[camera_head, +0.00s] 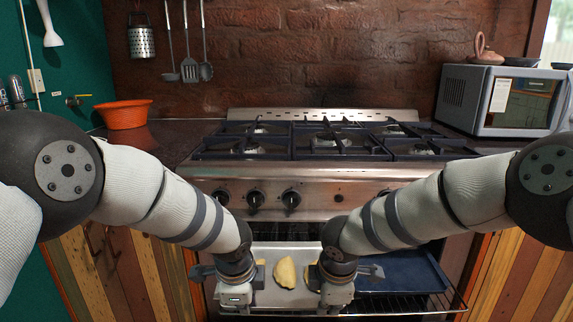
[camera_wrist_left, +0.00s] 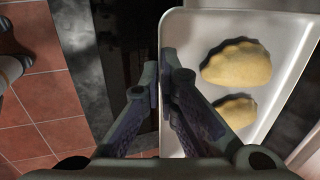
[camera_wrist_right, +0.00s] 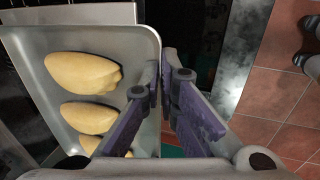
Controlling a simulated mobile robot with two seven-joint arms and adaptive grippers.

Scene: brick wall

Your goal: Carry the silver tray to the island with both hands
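The silver tray (camera_head: 288,251) is in front of the oven at the lower middle of the head view, carrying several yellow half-moon pastries (camera_head: 285,272). My left gripper (camera_head: 237,292) is at its left side and my right gripper (camera_head: 336,292) at its right side. In the left wrist view the tray (camera_wrist_left: 188,38) has its rim between my nearly closed fingers (camera_wrist_left: 160,78). In the right wrist view the opposite rim of the tray (camera_wrist_right: 134,42) is between my nearly closed right fingers (camera_wrist_right: 164,74). The tray's underside is hidden.
A dark blue tray (camera_head: 405,272) lies on the oven rack (camera_head: 440,303) to the right. The gas stove (camera_head: 340,145) is above. A microwave (camera_head: 500,98) stands on the right counter and an orange bowl (camera_head: 123,114) on the left. No island shows. Red floor tiles (camera_wrist_left: 40,100) lie beside the tray.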

